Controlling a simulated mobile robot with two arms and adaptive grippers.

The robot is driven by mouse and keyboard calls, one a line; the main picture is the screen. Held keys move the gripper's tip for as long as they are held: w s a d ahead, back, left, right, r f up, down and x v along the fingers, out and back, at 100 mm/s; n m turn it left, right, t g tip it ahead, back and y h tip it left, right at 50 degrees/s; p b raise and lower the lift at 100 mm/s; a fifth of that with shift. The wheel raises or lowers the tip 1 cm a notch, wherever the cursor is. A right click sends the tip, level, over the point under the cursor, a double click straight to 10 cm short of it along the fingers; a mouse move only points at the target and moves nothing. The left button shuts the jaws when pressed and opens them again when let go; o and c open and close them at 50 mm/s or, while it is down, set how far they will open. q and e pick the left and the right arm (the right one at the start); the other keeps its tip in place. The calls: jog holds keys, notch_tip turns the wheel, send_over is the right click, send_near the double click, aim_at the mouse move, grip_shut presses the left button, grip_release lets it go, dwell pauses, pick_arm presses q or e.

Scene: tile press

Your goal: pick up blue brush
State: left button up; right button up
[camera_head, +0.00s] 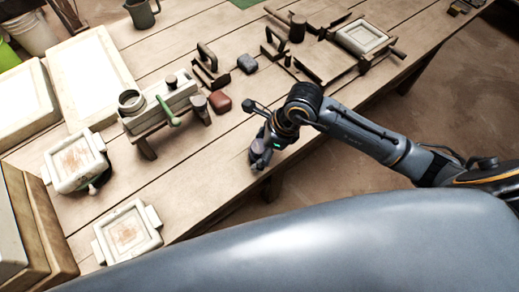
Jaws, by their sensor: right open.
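I cannot make out a clear blue brush. A small blue-grey block-like thing (247,64) lies on the table behind my right gripper and is the bluest small item there; I cannot tell whether it is a brush. My right gripper (260,158) is open, low over the front edge of the table, apart from that thing. Its fingers are small and partly dark in the picture. My left gripper is not in view.
The wooden table (210,155) has bare boards left of my right gripper. A red-brown lump (219,101), a press stand (160,107) with a green handle (168,112), and a dark-handled tool (208,65) stand farther back. A framed tile (127,232) lies at front left.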

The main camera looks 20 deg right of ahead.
aim_at(258, 145)
jog(key=c, duration=1.3)
jog(key=shift+o, duration=0.2)
jog(key=shift+r, duration=0.45)
notch_tip(258, 145, up, 2)
jog(key=shift+w+r+b, duration=0.1)
jog(key=shift+r+b, duration=0.15)
jog(key=shift+b, duration=0.15)
jog(key=s+d+r+p, duration=0.2)
jog(key=s+r+p, duration=0.3)
jog(key=s, duration=0.1)
jog(key=s+d+r+p, duration=0.2)
jog(key=s+r+p, duration=0.2)
jog(key=s, duration=0.3)
jog(key=shift+s+d+r+p, duration=0.25)
jog(key=shift+d+r+p, duration=0.1)
jog(key=shift+p, duration=0.3)
